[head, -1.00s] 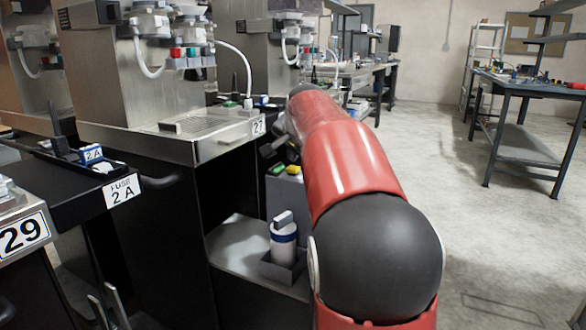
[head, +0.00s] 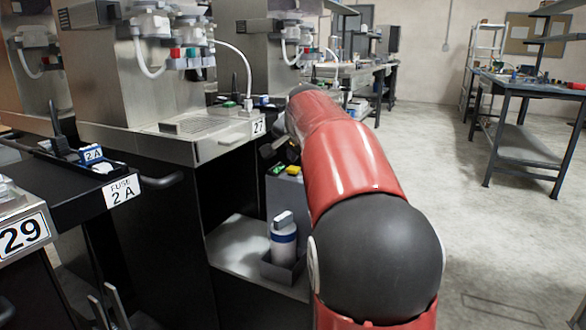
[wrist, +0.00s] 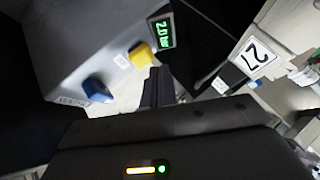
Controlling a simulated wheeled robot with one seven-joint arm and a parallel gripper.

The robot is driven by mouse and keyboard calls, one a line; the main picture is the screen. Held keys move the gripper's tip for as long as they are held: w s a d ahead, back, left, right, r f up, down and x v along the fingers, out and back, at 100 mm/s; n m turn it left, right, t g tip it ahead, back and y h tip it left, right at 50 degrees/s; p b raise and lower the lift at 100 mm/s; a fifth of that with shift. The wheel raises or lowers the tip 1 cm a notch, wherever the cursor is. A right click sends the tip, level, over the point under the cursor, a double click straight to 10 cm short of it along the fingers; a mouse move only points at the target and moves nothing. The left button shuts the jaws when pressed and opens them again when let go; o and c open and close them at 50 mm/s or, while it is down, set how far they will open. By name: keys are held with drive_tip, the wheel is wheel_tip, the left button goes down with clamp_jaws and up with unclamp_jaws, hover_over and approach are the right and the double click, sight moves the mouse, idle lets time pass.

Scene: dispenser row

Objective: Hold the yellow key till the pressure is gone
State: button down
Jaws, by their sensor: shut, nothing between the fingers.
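The yellow key (wrist: 141,54) sits on a grey box (wrist: 85,45) in the wrist view, between a blue key (wrist: 97,90) and a small display (wrist: 162,32) with green digits that appear to read 2.0 bar. My gripper (wrist: 157,75) is shut and empty, its dark fingertips right beside the yellow key. I cannot tell whether they touch it. In the head view the yellow key (head: 293,170) shows on top of the low grey box (head: 283,198), with my gripper (head: 271,149) just above, partly hidden by my red arm.
A machine labelled 27 (head: 258,126) stands just left of my arm. A white and blue bottle (head: 283,238) stands in a holder on a low shelf (head: 235,245). Open floor (head: 440,190) lies to the right.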

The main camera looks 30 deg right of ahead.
sight(293, 169)
drive_tip(key=shift+f, duration=0.15)
idle(0.3)
drive_tip(key=shift+f+b, duration=0.3)
drive_tip(key=shift+f+b, duration=0.4)
drive_tip(key=shift+f, duration=0.2)
idle(0.6)
drive_tip(key=shift+r, duration=0.15)
idle(2.0)
drive_tip(key=shift+r+p, duration=0.85)
drive_tip(key=shift+p, duration=0.05)
wheel_tip(293, 169, up, 5)
drive_tip(key=p, duration=0.4)
drive_tip(key=shift+r+p, duration=0.1)
drive_tip(key=shift+p, duration=0.25)
